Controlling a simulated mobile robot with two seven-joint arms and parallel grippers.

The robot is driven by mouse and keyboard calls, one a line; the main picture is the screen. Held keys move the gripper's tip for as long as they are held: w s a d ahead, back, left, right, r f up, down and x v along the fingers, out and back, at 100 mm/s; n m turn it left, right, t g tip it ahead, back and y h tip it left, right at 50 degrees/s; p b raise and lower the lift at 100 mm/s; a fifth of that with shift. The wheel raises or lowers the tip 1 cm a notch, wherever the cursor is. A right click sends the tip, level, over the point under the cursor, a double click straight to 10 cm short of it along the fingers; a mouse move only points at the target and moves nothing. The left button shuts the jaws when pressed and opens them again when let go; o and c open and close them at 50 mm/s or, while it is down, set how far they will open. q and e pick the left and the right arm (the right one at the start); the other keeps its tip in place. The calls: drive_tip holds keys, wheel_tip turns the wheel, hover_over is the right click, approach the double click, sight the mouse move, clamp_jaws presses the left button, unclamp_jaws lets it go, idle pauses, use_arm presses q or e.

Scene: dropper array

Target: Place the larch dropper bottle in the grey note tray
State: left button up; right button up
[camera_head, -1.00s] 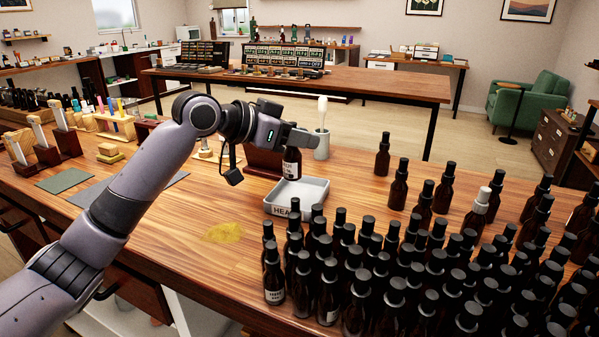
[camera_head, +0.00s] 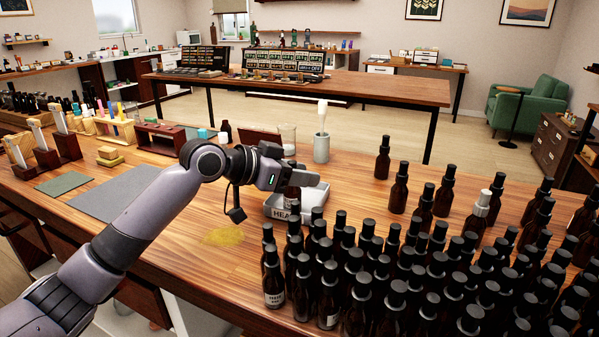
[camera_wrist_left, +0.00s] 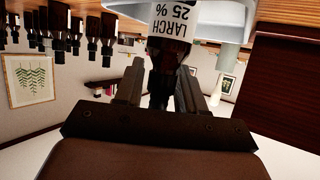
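The larch dropper bottle (camera_wrist_left: 168,30) is dark brown with a white label reading "LARCH 25 %". My left gripper (camera_head: 304,178) has its fingers on both sides of the bottle's dark upper part and appears shut on it; they also show in the left wrist view (camera_wrist_left: 163,68). In the head view the bottle (camera_head: 292,193) hangs upright at the grey note tray (camera_head: 282,212), its lower part hidden behind the front wall lettered "HEA". I cannot tell whether it touches the tray floor. My right gripper is not in view.
Many dark dropper bottles (camera_head: 365,270) crowd the table just right and in front of the tray. A grey cup with a white-topped stick (camera_head: 321,148) and a glass beaker (camera_head: 287,138) stand behind it. A yellow patch (camera_head: 222,236) lies on clear wood at front left.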

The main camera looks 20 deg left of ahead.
use_arm(q)
drive_tip(key=shift+o, duration=0.6)
drive_tip(key=shift+r, duration=0.1)
drive_tip(key=shift+r, duration=0.15)
drive_tip(key=b+v, duration=0.1)
drive_tip(key=v, duration=1.1)
